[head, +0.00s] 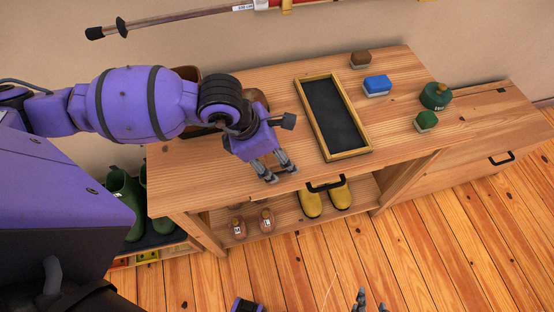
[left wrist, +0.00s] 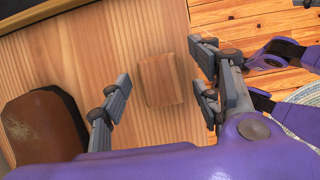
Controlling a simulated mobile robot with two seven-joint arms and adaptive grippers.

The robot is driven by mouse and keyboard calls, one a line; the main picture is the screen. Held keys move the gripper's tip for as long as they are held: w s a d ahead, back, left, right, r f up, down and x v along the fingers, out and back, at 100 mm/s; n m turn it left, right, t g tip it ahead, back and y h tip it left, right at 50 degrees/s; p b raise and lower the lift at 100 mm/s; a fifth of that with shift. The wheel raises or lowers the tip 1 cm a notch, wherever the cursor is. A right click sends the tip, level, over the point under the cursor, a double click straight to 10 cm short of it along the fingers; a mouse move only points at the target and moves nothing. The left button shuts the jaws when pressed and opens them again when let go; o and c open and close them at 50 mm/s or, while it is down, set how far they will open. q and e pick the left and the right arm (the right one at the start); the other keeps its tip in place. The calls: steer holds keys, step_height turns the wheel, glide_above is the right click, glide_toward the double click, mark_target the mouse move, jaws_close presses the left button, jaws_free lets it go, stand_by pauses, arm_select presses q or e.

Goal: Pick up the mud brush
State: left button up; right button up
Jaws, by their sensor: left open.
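A wooden block-shaped thing (left wrist: 160,80), probably the back of the mud brush, lies on the wooden bench top in the left wrist view. It sits between the spread fingers of my left gripper (left wrist: 160,90), with a gap on both sides. In the head view my left gripper (head: 278,172) is open, pointing down over the front left of the bench, and hides that block. Bits of my right gripper (head: 368,302) show at the bottom edge of the head view, too cut off to read its jaws.
The bench (head: 402,150) carries a black tray with wooden rim (head: 366,153), a brown brush (head: 360,60), a blue brush (head: 377,85), a green brush (head: 426,121) and a green tin (head: 436,96). A brown object (left wrist: 45,130) lies left of my left fingers. Yellow boots (head: 325,199) stand below.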

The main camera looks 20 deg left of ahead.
arm_select(q)
steer(key=shift+d+f, duration=0.15)
steer(key=shift+f, duration=0.2)
steer(key=shift+c, duration=0.5)
steer(key=c, duration=1.2)
arm_select(e)
steer(key=shift+w+a+r, duration=0.1)
steer(key=shift+w, duration=0.35)
